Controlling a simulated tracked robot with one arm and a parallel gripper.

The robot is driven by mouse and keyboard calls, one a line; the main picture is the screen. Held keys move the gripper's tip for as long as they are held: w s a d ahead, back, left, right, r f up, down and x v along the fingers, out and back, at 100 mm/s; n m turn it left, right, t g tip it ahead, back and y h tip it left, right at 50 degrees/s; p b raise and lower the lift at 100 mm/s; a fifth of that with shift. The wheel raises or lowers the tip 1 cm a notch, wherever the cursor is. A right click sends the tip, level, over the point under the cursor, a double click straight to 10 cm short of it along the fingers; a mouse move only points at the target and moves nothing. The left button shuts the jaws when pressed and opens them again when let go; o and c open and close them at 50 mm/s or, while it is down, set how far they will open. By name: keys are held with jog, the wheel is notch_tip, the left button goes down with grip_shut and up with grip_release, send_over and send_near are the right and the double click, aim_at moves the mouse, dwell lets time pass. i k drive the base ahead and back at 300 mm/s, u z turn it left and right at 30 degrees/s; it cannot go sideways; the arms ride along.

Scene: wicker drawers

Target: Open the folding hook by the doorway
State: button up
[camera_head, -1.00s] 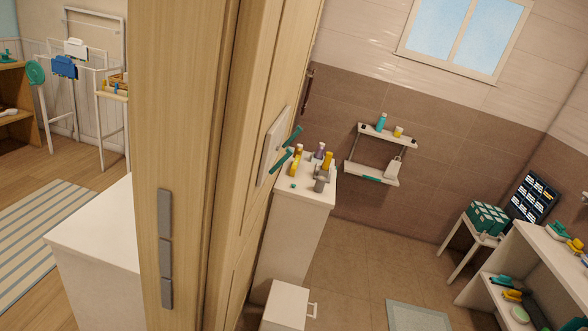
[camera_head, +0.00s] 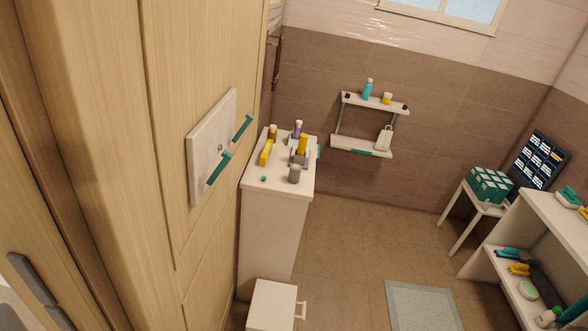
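A pale square plate (camera_head: 200,160) is mounted on the light wooden wall or door panel left of centre. Two teal bars stand out from its face: a lower one (camera_head: 219,168) and an upper one (camera_head: 243,128). This is the only fitting by the wooden frame that looks like the folding hook, but I cannot tell for sure. A small round grey spot shows on the plate between the bars. I cannot tell how far the bars are folded out. My gripper does not show in the view, and nothing is seen touching the plate.
The wooden panel (camera_head: 195,270) fills the left side. Just right of the plate stands a narrow white cabinet (camera_head: 272,225) with several small bottles on top. A white box (camera_head: 272,305) is below it. A wall shelf (camera_head: 362,147) hangs behind.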

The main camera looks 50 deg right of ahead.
aim_at(227, 156)
jog(key=z, duration=0.6)
jog(key=i, duration=1.05)
jog(key=z, duration=0.2)
jog(key=k, duration=1.5)
jog(key=u, duration=0.4)
jog(key=i, duration=1)
jog(key=z, duration=0.05)
